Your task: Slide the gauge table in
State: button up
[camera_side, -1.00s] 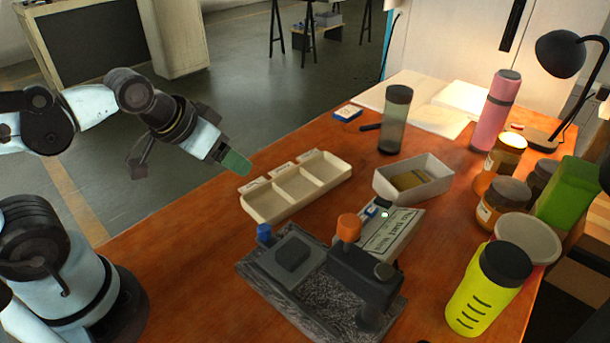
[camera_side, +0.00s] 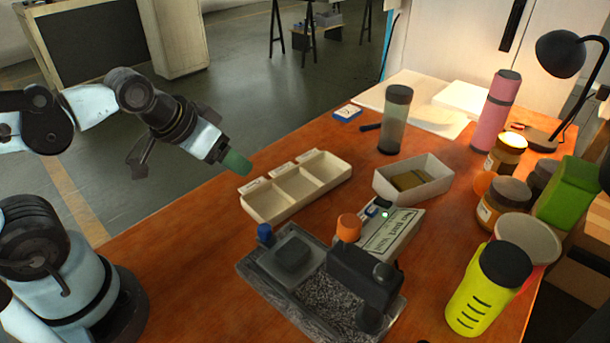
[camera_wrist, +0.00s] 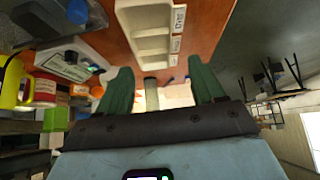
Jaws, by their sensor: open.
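The gauge fixture stands on the wooden bench at the front in the side view, with a speckled grey base (camera_side: 325,292). Its sliding table (camera_side: 268,263) is a grey plate with a dark block (camera_side: 293,254) on it, at the left of the base. A blue knob (camera_side: 265,233) stands at the table's back left corner. A dark gauge head (camera_side: 362,275) with an orange knob (camera_side: 348,227) sits on the right, with bare base between it and the block. My gripper (camera_side: 237,163) hangs in the air well behind and left of the fixture. In the wrist view its green fingers (camera_wrist: 160,88) are apart and empty.
A cream three-part tray (camera_side: 297,188) lies below and right of my gripper. A readout box (camera_side: 392,235) with a green light and a white bin (camera_side: 412,180) stand behind the fixture. A yellow bottle (camera_side: 487,290) and several jars crowd the right. The bench's front left is clear.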

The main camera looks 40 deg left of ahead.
jog(key=shift+d, duration=0.2)
jog(key=c, duration=0.3)
notch_tip(320, 180, up, 3)
jog(key=m+g, duration=0.5)
jog(key=g, duration=0.2)
send_over(265, 227)
jog(key=shift+f, duration=5.85)
jog(key=shift+c, duration=0.3)
grip_shut()
